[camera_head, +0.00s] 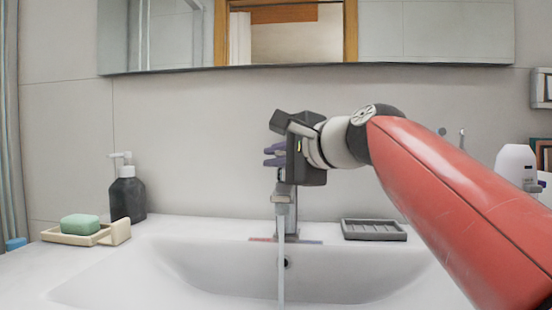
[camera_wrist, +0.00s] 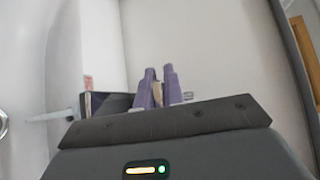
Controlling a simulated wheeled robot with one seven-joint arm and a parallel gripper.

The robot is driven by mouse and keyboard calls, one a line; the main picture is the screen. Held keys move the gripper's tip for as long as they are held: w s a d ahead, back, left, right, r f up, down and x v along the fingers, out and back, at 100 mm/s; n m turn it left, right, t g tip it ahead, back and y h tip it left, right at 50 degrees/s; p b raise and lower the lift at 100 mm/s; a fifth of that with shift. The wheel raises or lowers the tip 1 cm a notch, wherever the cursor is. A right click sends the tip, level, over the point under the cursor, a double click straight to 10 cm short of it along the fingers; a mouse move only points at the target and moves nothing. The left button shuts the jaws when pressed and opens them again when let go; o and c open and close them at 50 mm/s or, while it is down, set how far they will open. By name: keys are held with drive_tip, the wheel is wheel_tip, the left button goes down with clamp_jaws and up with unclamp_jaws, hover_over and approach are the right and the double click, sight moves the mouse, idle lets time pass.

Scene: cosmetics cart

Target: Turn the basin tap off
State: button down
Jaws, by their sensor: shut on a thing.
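The basin tap (camera_head: 284,197) stands at the back of the white basin (camera_head: 200,262), its spout facing me. A stream of water (camera_head: 281,262) runs from it into the basin. In the wrist view the stream (camera_wrist: 52,116) shows at the left, beside the tap's dark body (camera_wrist: 112,104). My gripper (camera_head: 274,155) is at the top of the tap, reaching in from the right. Its purple fingers (camera_wrist: 160,88) are close together, shut on the tap's handle. The handle is mostly hidden by the fingers and the gripper body.
A green soap (camera_head: 80,224) on a beige dish (camera_head: 112,233) and a dark soap dispenser (camera_head: 127,193) stand at the left. A grey tray (camera_head: 374,229) lies right of the tap. A mirror (camera_head: 410,30) hangs above, and a white bottle (camera_head: 515,165) stands at the far right.

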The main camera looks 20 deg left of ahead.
drive_tip(key=shift+f+n+t+y+b, duration=0.3)
drive_tip(key=shift+f+b, duration=0.5)
drive_tip(key=shift+b, duration=0.4)
drive_tip(key=shift+s+f+b, duration=0.1)
drive_tip(key=shift+b, duration=0.5)
drive_tip(key=shift+n+y, duration=0.3)
drive_tip(key=c, duration=1.5)
unclamp_jaws()
drive_tip(key=shift+s+d+r, duration=0.1)
drive_tip(key=shift+d+r, duration=0.05)
drive_tip(key=shift+r, duration=0.05)
drive_tip(key=v, duration=0.7)
drive_tip(key=shift+s+d+b, duration=0.15)
drive_tip(key=shift+d+b, duration=0.05)
drive_tip(key=shift+b, duration=0.2)
